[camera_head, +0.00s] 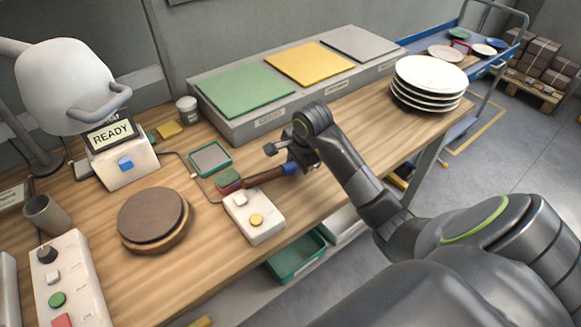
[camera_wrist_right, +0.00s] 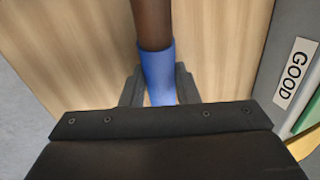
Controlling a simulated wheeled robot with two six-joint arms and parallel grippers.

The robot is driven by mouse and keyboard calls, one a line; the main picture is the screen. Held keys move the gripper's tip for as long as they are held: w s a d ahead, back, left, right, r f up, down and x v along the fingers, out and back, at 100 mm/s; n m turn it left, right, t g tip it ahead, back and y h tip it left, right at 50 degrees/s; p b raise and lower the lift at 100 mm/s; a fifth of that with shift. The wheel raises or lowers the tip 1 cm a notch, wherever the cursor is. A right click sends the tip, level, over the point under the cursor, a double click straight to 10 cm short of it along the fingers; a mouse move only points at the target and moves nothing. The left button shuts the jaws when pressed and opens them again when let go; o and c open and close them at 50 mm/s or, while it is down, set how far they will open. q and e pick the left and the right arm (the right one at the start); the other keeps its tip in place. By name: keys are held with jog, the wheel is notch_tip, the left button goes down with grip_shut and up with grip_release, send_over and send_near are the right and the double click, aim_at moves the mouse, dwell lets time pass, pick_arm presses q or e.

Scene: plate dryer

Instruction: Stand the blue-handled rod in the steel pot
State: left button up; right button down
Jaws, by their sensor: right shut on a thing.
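The rod has a brown shaft (camera_head: 264,176) and a blue handle (camera_head: 290,169). My right gripper (camera_head: 296,160) is shut on the blue handle. In the right wrist view the blue handle (camera_wrist_right: 159,72) lies between the fingers, and the brown shaft (camera_wrist_right: 151,22) points away from the gripper. In the head view the rod lies nearly level, its far end near a red block with a green top (camera_head: 229,180); I cannot tell whether they touch or are joined. A grey-brown tapered cup (camera_head: 46,214) stands at the left; I cannot tell whether it is the steel pot. My left gripper is not in view.
A white button box (camera_head: 254,218) stands just in front of the rod. A round brown disc (camera_head: 152,216) lies left of it. A stack of white plates (camera_head: 428,82) stands at the right. A raised grey stand (camera_head: 310,112) with coloured pads runs along the back.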

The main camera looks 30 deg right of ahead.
notch_tip(320, 180, up, 6)
jog(key=shift+w+f+b, duration=0.1)
jog(key=shift+f+b, duration=0.1)
jog(key=shift+b, duration=0.15)
notch_tip(320, 180, up, 3)
jog(key=shift+f+p, duration=0.1)
jog(key=shift+p, duration=0.7)
jog(key=shift+r+p, duration=0.55)
jog(key=shift+r, duration=0.05)
jog(key=shift+f, duration=0.1)
